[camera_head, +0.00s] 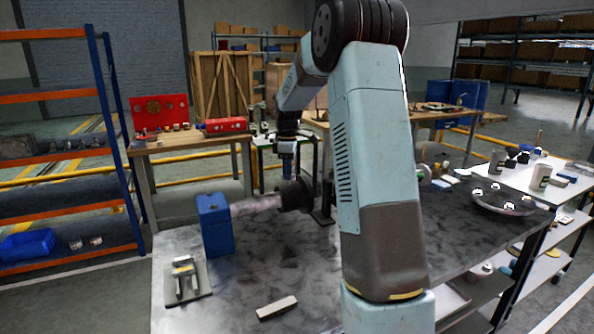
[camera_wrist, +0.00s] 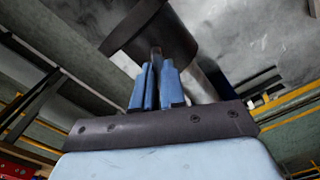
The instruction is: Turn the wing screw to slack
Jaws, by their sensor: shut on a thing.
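My gripper (camera_head: 287,172) points down in the head view, at the top of a dark round collar (camera_head: 293,196). In the wrist view its two blue fingers (camera_wrist: 155,70) are close together, shut on a small dark upright piece, which I take to be the wing screw (camera_wrist: 155,53). The piece stands against the dark collar (camera_wrist: 172,28). The fingers hide most of the screw, so its wings and turn angle cannot be told. A pale bar (camera_head: 255,204) runs from the collar left to a blue block (camera_head: 214,226) on the dark bench.
The grey bench top (camera_head: 240,280) carries a small metal fixture (camera_head: 185,280) and a pale bar-shaped block (camera_head: 277,307). A round dark plate (camera_head: 502,200) stands at the right. My upper arm blocks the bench's middle. The front centre is mostly clear.

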